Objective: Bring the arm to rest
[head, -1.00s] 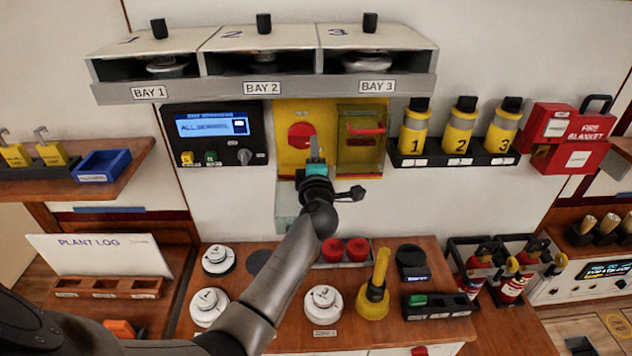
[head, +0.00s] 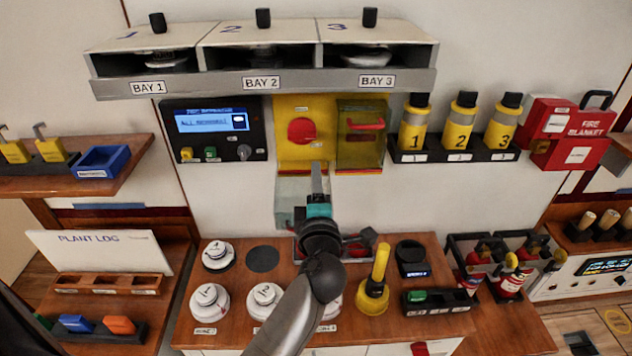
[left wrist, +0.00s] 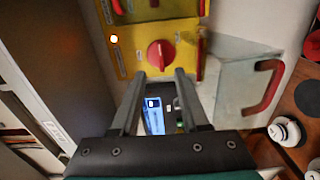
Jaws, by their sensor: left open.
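My left gripper (head: 318,180) is in front of the wall, just below the yellow panel (head: 290,155). It is open with nothing between its fingers. In the left wrist view the two open fingers (left wrist: 164,76) point toward the panel's red knob (left wrist: 160,54), apart from it. The red knob also shows in the head view (head: 302,130), above the gripper. My left forearm (head: 300,310) reaches up over the wooden counter and hides part of it. My right gripper is not in view.
A clear panel with a red handle (left wrist: 268,85) is close to the fingers in the left wrist view. White round detectors (head: 209,302) and a yellow-handled tool (head: 375,285) stand on the counter (head: 190,335). Bay boxes (head: 270,82) jut out above the panel.

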